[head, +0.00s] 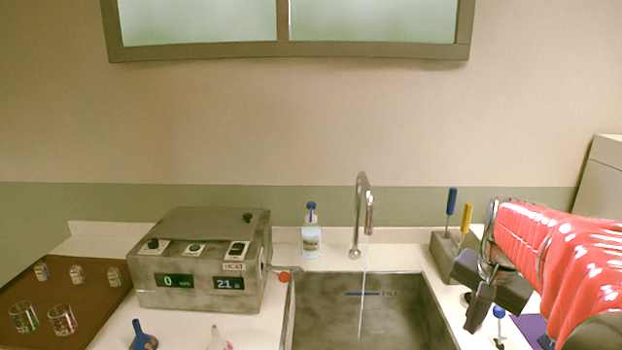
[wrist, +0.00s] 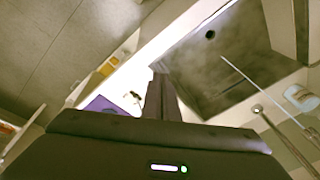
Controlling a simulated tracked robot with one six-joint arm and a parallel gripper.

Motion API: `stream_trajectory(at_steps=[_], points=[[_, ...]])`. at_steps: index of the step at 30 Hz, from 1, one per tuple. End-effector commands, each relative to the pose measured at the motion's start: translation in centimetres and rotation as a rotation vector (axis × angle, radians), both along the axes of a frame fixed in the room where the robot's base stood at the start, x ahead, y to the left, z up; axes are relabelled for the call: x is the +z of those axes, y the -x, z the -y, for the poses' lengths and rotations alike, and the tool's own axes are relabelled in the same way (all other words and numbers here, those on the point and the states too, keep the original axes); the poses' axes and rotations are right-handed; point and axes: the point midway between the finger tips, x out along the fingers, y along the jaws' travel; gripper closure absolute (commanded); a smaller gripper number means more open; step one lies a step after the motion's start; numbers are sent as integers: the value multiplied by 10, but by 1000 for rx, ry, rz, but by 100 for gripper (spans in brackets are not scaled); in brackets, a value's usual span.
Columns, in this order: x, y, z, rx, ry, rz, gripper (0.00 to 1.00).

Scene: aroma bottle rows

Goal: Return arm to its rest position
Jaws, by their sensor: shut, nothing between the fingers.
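My gripper (head: 477,312) is at the right in the head view, at the end of my red-sleeved arm, above the counter to the right of the sink. Its fingers are shut with nothing between them. In the wrist view my gripper's dark fingers (wrist: 163,98) point toward the counter strip beside the sink. The fingers hide part of the counter there.
The sink (head: 405,290) holds a running tap (head: 362,205). A heater box (head: 200,262), soap bottle (head: 311,232) and brown tray (head: 85,310) stand left. A holder (head: 446,248) with blue and yellow tools and a blue-topped bottle (head: 499,318) are near my gripper.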

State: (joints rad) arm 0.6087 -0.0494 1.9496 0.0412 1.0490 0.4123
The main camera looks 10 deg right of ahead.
Motion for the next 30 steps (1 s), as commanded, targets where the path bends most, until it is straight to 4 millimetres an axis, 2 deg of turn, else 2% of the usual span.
stream_trajectory(at_steps=[1, 3, 12, 24, 30], points=[[0, 4, -17, 71, 17, 4, 100], [0, 9, -36, 169, 42, 9, 100], [-7, 39, -115, 535, 139, 40, 100], [-18, 88, -202, 834, 224, 122, 100], [-8, 105, -237, 941, 257, 198, 100]])
